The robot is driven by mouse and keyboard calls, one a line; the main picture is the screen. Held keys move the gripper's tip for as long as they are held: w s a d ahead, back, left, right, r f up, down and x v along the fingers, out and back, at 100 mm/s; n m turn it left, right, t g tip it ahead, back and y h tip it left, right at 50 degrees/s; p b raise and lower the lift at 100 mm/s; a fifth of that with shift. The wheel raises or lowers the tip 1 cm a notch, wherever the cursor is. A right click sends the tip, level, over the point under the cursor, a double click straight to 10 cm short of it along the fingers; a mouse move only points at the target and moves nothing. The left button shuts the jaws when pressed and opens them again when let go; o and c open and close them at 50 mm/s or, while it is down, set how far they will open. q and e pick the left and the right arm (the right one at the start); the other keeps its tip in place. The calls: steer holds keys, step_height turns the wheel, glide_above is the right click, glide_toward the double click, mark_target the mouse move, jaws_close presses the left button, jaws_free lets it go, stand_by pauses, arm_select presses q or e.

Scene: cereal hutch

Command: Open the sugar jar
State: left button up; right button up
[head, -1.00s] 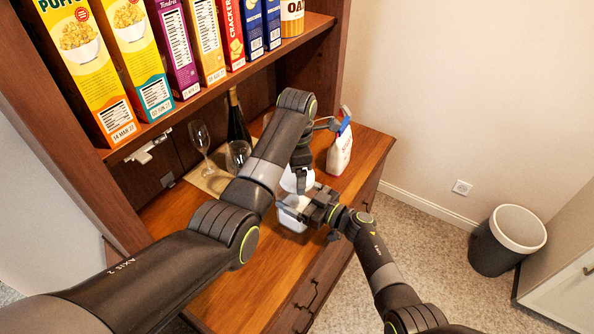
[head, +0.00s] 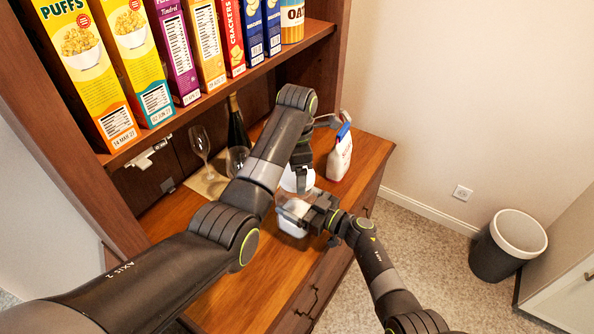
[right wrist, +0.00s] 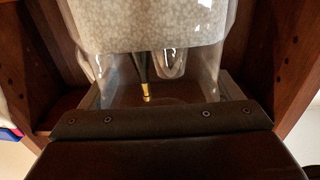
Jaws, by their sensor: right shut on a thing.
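The sugar jar (head: 291,228) is clear with pale sugar in its lower part, standing near the front edge of the wooden counter. My right gripper (head: 309,213) is shut on the jar from the right. In the right wrist view the jar's glass (right wrist: 205,65) and sugar (right wrist: 130,25) fill the upper middle, upside down. A white rounded lid (head: 289,182) shows above the jar. My left gripper (head: 301,184) points down at the lid from above; its fingertips overlap the lid. Whether it grips the lid, and whether the lid touches the jar rim, I cannot tell.
Wine glasses (head: 200,142) and a dark bottle (head: 236,122) stand further back. Cereal boxes (head: 90,75) line the shelf above. A bin (head: 507,245) is on the floor.

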arm_select(q)
steer(key=shift+r, duration=2)
arm_select(e)
steer(key=o, duration=1.7)
